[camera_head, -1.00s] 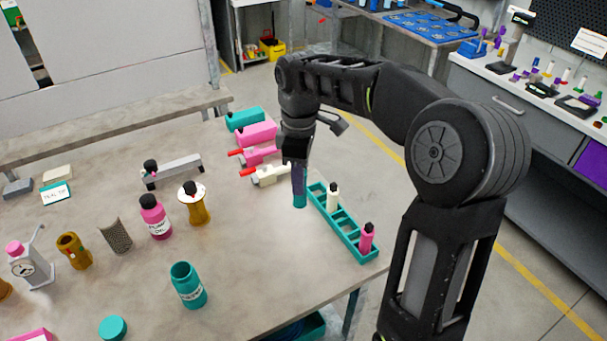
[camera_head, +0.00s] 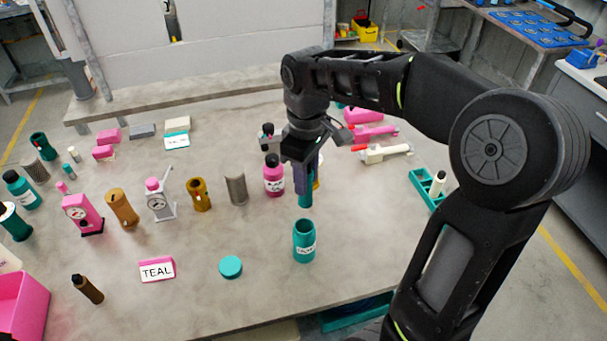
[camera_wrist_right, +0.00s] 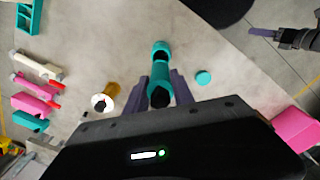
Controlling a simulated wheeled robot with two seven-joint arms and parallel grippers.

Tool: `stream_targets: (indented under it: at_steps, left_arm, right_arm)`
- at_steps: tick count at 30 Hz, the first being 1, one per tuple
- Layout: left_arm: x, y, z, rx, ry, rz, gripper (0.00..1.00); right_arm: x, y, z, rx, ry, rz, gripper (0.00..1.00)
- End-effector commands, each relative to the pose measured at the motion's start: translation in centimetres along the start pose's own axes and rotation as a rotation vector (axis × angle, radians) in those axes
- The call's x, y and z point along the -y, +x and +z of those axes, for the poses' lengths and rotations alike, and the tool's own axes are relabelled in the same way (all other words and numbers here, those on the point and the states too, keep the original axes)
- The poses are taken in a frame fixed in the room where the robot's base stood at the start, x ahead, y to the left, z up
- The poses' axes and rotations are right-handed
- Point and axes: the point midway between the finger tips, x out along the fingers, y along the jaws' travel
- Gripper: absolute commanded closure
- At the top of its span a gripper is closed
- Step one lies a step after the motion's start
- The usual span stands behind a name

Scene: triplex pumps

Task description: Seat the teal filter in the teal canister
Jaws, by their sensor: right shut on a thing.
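My right gripper (camera_head: 304,170) points down and is shut on the teal filter (camera_head: 306,196), a slim teal cylinder. The filter hangs upright just above the open mouth of the teal canister (camera_head: 304,246), which stands upright on the table with a white label. A small gap seems to separate them. In the right wrist view the filter (camera_wrist_right: 160,76) sits between the purple fingers, and the canister (camera_wrist_right: 161,49) shows just beyond it. My left gripper (camera_wrist_right: 268,33) appears at the upper right of that view, away from the canister; its jaws are unclear.
A teal lid (camera_head: 231,267) and a pink TEAL sign (camera_head: 157,270) lie left of the canister. A teal rack (camera_head: 428,187) lies to the right, partly behind my arm. Several pump parts fill the table's left.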

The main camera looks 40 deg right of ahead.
Motion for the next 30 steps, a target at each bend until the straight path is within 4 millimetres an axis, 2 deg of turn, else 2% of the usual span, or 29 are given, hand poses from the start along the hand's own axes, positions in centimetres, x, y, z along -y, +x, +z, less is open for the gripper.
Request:
stream_targets:
  at_steps: [8, 14, 18, 30]
  left_arm:
    - [0.1, 0.0, 0.0, -0.001, -0.001, -0.001, 0.25]
    - [0.1, 0.1, -0.1, -0.002, -0.001, 0.000, 0.25]
    - [0.2, 0.4, -0.1, -0.003, 0.000, 0.000, 0.25]
    - [1.1, 4.7, -0.4, -0.017, 0.008, 0.014, 0.25]
  right_arm:
    - [0.0, 0.3, 0.0, 0.001, -0.002, -0.001, 1.00]
    - [0.0, 1.5, 0.0, 0.001, -0.002, -0.001, 1.00]
    - [0.0, 3.1, 0.0, 0.002, -0.002, -0.002, 1.00]
    - [0.1, 8.7, 0.0, 0.001, -0.002, -0.001, 1.00]
